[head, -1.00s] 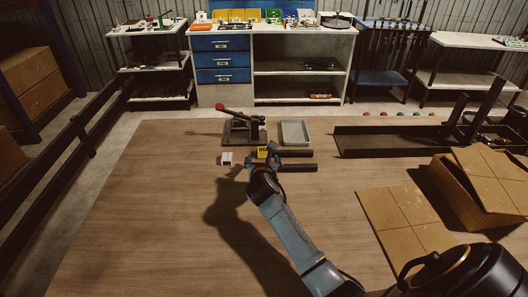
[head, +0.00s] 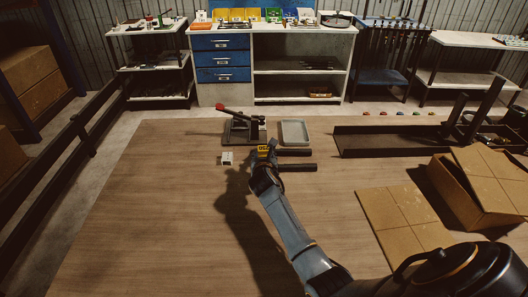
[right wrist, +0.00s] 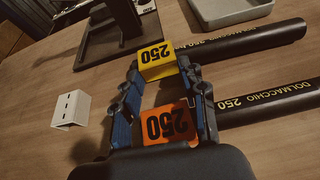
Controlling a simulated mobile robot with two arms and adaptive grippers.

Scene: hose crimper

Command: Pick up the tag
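A yellow tag marked 250 (right wrist: 155,60) shows between the fingertips of my right gripper (right wrist: 158,68) in the right wrist view. An orange tag marked 250 (right wrist: 168,123) lies nearer the camera, between the finger bases. My right gripper is open, with a finger on each side of the tags; whether a finger touches either tag I cannot tell. In the head view the right gripper (head: 264,156) is over the table beside the hoses, with the yellow tag (head: 264,149) at its tip. My left gripper is not in view.
Two black hoses (right wrist: 260,39) lie to the right of the gripper. The red-handled crimper (head: 240,128) and grey tray (head: 295,132) stand beyond. Cardboard boxes (head: 484,190) are at right. The table's left part is clear.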

